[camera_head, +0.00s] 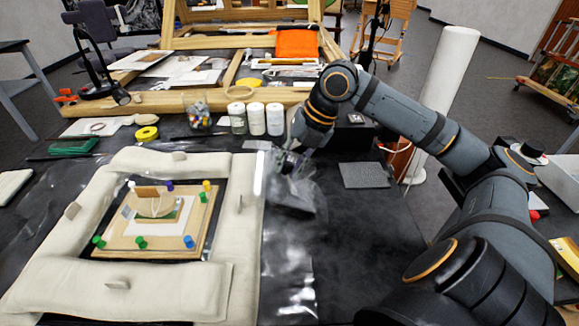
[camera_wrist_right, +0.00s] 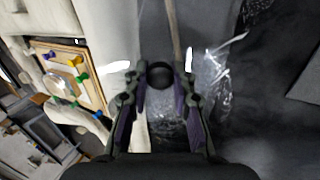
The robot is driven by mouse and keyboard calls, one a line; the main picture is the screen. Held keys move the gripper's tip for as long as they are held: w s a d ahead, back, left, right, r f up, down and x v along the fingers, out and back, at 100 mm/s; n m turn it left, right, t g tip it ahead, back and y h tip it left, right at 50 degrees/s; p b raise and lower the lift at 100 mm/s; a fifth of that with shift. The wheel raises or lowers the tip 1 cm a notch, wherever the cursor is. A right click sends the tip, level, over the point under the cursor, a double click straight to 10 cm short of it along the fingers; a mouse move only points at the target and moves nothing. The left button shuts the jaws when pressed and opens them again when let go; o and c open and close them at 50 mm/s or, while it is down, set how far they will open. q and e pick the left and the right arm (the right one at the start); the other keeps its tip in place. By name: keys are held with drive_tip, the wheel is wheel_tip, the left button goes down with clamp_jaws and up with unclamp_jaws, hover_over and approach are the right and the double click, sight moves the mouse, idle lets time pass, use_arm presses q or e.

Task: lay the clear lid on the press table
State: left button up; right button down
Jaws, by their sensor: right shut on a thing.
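The clear lid (camera_head: 292,193) is a see-through sheet with bright glints, at the middle of the head view just right of the padded frame. My right gripper (camera_head: 290,163) is above it, shut on its dark round knob (camera_wrist_right: 160,74), which shows between the fingers in the wrist view. The lid's clear plastic (camera_wrist_right: 213,82) shows beyond the fingers; its outline is hard to make out. The press table (camera_head: 236,295) has a thick cream padded border around a wooden board (camera_head: 125,240) with several coloured pegs. The lid is beside this border, not over the board. My left gripper is out of view.
Three white-lidded jars (camera_head: 256,119) and a jar of coloured bits (camera_head: 198,112) stand behind. A dark grey plate (camera_head: 364,175) lies to the right. A yellow tape roll (camera_head: 147,133) and a green box (camera_head: 73,146) are at left. Dark table is bare near the front.

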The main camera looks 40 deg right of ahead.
drive_tip(key=shift+f, duration=0.1)
drive_tip(key=c, duration=1.1)
unclamp_jaws()
